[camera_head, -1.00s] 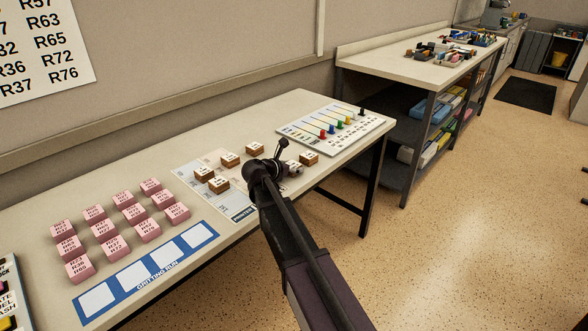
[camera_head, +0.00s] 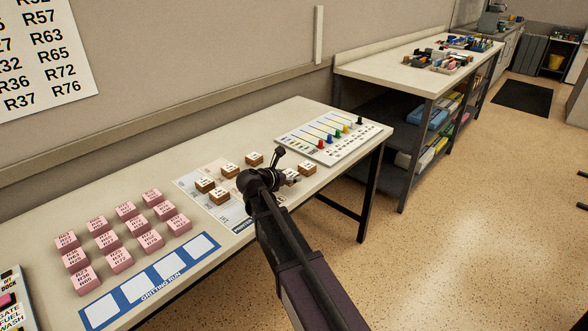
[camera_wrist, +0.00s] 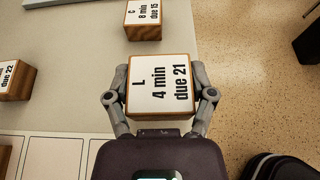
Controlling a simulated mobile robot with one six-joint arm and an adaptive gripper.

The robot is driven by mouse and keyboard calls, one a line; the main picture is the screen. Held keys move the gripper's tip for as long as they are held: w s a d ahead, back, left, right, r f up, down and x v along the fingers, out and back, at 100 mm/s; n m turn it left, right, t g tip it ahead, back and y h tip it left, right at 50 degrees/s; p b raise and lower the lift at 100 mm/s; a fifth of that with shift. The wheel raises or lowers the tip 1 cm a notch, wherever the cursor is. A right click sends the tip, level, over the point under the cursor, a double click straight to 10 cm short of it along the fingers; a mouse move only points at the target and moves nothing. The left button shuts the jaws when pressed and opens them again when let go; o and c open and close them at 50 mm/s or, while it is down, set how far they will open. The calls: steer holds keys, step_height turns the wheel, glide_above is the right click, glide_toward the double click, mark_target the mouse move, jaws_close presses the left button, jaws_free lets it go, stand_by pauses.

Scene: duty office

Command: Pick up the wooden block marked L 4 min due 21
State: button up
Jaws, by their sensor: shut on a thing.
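The wooden block marked L 4 min due 21 (camera_wrist: 161,88) has a white top and brown wooden sides. It sits between the fingers of my gripper (camera_wrist: 160,97) in the wrist view, with a finger against each side. My gripper is shut on it. In the head view my gripper (camera_head: 289,180) is at the front edge of the table, largely hidden by my arm. I cannot tell whether the block is clear of the tabletop.
The block marked C 8 min due 15 (camera_wrist: 143,19) stands beyond the held one. A due 22 block (camera_wrist: 14,78) is at left. Several pink blocks (camera_head: 127,211) and a pegged board (camera_head: 333,133) share the table (camera_head: 150,165). Open floor (camera_head: 440,240) lies right.

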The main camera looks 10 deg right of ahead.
steer(key=s+a+r, duration=0.1)
steer(key=s+a, duration=0.2)
steer(key=s, duration=0.8)
steer(key=shift+a+p, duration=0.4)
steer(key=shift+p, duration=0.05)
steer(key=shift+r, duration=0.1)
